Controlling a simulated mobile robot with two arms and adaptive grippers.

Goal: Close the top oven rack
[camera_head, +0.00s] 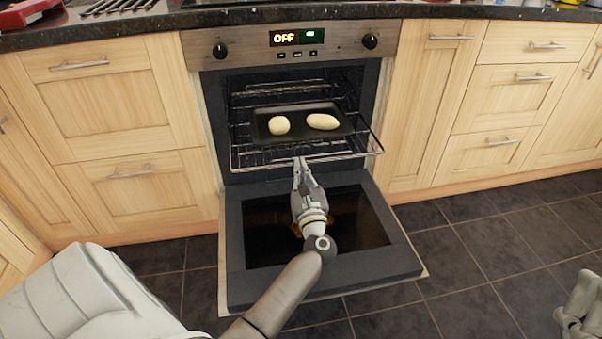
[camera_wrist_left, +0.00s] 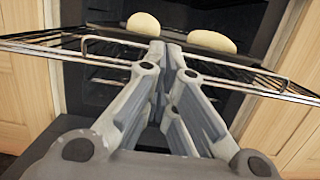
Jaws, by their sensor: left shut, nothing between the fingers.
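The oven (camera_head: 211,110) is open, with its door (camera_head: 240,286) folded down flat. The top rack (camera_head: 365,152) is pulled partway out over the door. A dark tray (camera_head: 262,111) on it carries two pale dough pieces (camera_head: 279,125) (camera_head: 323,121). My left gripper (camera_head: 299,160) is shut and empty, at the middle of the rack's front rail. In the left wrist view its fingertips (camera_wrist_left: 167,43) overlap the front rail (camera_wrist_left: 110,43); I cannot tell whether they touch it. My right gripper (camera_head: 578,315) is at the lower right edge, far from the rack; its fingers are unclear.
Wooden cabinets (camera_head: 115,100) (camera_head: 420,100) flank the oven. A dark granite counter (camera_head: 400,12) runs above it. The open door lies below my left arm. The tiled floor (camera_head: 470,245) to the right is clear.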

